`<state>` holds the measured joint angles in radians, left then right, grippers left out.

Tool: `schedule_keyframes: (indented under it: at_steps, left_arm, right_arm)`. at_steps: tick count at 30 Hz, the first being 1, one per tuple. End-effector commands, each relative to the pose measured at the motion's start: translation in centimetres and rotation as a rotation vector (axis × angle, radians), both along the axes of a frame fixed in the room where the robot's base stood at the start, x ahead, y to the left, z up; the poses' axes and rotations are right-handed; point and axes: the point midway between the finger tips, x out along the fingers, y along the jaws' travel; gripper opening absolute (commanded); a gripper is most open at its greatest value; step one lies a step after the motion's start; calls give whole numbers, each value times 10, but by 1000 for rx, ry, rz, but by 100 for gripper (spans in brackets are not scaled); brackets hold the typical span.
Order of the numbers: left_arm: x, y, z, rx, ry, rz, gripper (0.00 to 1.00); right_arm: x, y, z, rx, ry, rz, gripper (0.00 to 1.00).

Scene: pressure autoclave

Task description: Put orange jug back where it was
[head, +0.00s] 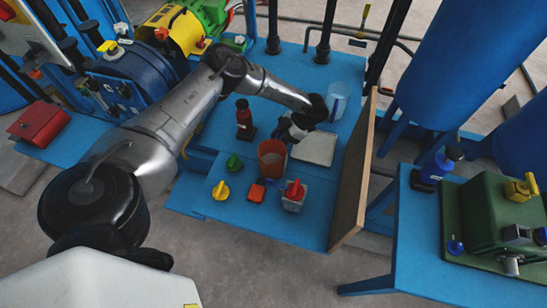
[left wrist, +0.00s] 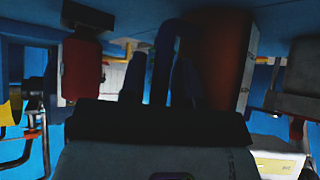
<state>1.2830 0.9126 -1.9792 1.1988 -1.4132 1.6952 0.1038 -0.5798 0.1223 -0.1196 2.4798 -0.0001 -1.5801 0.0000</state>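The orange jug (head: 272,160) stands upright on the blue bench in the head view, among several small items. In the dark left wrist view its orange-brown body (left wrist: 226,60) is right of centre, and a dark blue curved handle (left wrist: 164,62) shows beside it. My left gripper (head: 284,134) is just behind the jug in the head view, at its handle side. In the left wrist view its fingers (left wrist: 158,80) are on both sides of the handle. Whether they press on it is too dark to tell. My right gripper is not in view.
A clear jug (head: 338,98), a red bottle (head: 244,118) and a pale square plate (head: 316,148) are close by. In front are a yellow-knobbed part (head: 220,190), a red block (head: 257,193) and a red-topped box (head: 294,196). An upright wooden board (head: 354,175) bounds the right side.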

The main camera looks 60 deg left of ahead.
Motion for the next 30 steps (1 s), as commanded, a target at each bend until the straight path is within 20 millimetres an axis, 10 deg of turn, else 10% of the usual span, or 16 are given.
schedule_keyframes:
  at_steps: [12, 30]
  left_arm:
    - [0, 0, 0, -1, 1, -1, 0]
    - [1, 0, 16, -2, 0, -1, 0]
  right_arm:
    - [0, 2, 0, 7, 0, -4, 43]
    - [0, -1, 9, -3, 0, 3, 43]
